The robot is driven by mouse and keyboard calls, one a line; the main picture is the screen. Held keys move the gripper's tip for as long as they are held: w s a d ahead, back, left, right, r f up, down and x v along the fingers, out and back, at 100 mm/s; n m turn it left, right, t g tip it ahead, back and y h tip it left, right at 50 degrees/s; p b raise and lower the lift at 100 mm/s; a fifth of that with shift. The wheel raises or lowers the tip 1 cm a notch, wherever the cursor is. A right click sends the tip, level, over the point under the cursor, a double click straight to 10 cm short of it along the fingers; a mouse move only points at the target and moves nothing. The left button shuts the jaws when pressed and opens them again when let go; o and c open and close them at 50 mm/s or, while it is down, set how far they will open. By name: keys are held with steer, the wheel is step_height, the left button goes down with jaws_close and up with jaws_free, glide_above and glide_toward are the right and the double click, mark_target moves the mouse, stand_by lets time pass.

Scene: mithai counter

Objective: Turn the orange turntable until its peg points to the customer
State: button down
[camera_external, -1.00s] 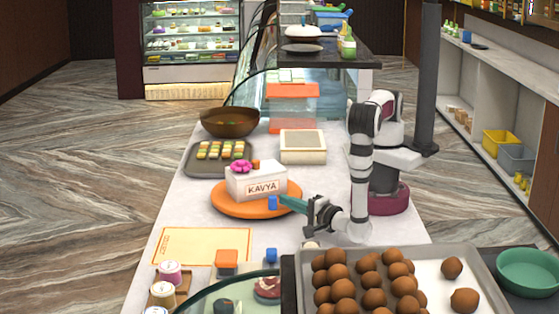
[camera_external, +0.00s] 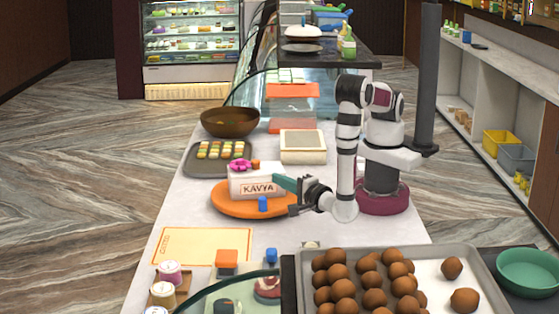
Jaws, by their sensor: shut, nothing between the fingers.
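The orange turntable (camera_external: 228,208) lies on the counter left of my arm. A white box labelled KAVYA (camera_external: 256,187) stands on it, with a pink flower-like piece and a small orange piece on top. The blue peg (camera_external: 263,204) is at the turntable's near edge, in front of the box, on the picture's lower side. My gripper (camera_external: 279,181), with teal fingers, is shut and empty beside the box's right end, above the turntable's right part. The peg is left of and below the fingertips, apart from them in the picture. I cannot tell whether the fingers touch the box.
A yellow sheet (camera_external: 204,246) lies in front of the turntable. A tray of sweets (camera_external: 190,160), a brown bowl (camera_external: 230,123) and a cream scale-like device (camera_external: 303,148) stand behind it. A large tray of brown balls (camera_external: 435,300) is at the front right.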

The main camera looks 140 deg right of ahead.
steer(key=s+d+r, duration=0.5)
steer(key=s, duration=0.2)
steer(key=w+a+f+n+t, duration=0.1)
steer(key=a+f+n+t, duration=0.1)
steer(key=a, duration=0.4)
steer(key=w+a+f+n+t+y, duration=0.1)
steer(key=a+f+n+t, duration=0.1)
steer(key=a+f+t, duration=0.2)
steer(key=a+f+n+t+y, duration=0.1)
steer(key=a+f+n+t, duration=0.1)
steer(key=a, duration=0.6)
steer(key=shift+w+a+f+t, duration=0.2)
steer(key=shift+f+t, duration=0.2)
steer(key=shift+f, duration=0.3)
steer(key=shift+w+a+f+t, duration=0.1)
steer(key=shift+w+f+t, duration=0.1)
steer(key=shift+f+t, duration=0.35)
steer(key=x, duration=1.3)
steer(key=shift+w+d+f, duration=0.15)
steer(key=shift+d+f, duration=0.1)
steer(key=shift+d, duration=0.15)
